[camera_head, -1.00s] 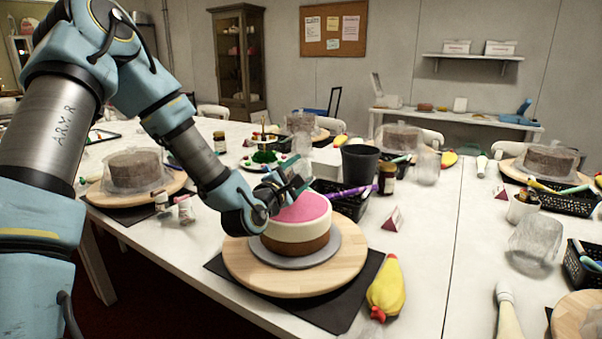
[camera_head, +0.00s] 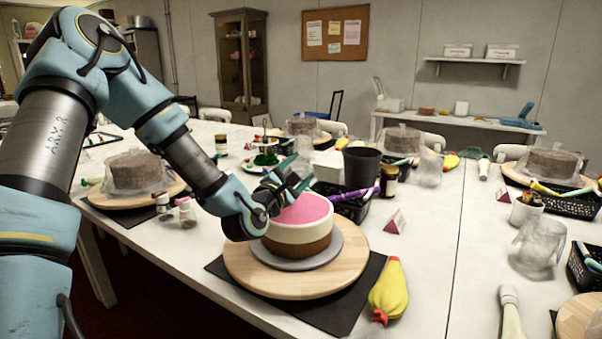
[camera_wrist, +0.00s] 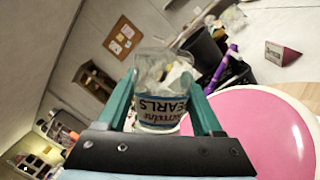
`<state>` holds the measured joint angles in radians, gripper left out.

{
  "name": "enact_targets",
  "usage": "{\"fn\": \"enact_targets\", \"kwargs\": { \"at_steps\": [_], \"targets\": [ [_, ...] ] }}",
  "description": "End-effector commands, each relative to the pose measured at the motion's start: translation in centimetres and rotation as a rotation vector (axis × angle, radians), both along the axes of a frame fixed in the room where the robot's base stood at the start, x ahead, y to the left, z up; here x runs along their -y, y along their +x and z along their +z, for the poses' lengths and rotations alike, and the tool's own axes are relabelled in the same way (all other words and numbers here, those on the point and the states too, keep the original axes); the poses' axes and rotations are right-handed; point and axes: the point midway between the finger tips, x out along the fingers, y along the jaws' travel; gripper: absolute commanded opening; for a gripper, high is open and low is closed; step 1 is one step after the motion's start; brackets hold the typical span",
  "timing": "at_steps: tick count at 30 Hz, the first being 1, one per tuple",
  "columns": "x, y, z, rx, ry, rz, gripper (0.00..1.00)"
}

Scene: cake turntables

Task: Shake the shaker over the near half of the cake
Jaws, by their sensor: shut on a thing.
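The cake (camera_head: 297,235) has a pink top, a cream band and a brown base. It stands on a grey disc on a wooden turntable (camera_head: 250,278). The cake's pink top also fills the lower right of the wrist view (camera_wrist: 265,130). My gripper (camera_head: 291,178) is over the far left part of the cake, above its top. In the wrist view its green fingers are shut on a clear shaker (camera_wrist: 163,110) with a "PEARLS" label and pale contents. The shaker is tilted in the fingers' view. The shaker is hard to make out in the head view.
A yellow piping bag (camera_head: 388,290) lies right of the turntable on the table. Small jars (camera_head: 186,212) are to the left.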

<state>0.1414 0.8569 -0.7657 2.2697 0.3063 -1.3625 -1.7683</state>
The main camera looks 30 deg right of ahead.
Motion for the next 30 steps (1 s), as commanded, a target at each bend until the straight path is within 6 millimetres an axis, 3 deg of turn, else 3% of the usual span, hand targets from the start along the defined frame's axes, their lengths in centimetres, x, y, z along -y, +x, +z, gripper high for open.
{"fn": "enact_targets", "kwargs": {
  "at_steps": [10,30],
  "targets": [
    [-0.2,-2.5,-1.0,0.111,0.197,-0.003,0.00],
    [0.1,-3.2,-0.8,0.068,0.121,-0.001,0.00]
  ]
}}
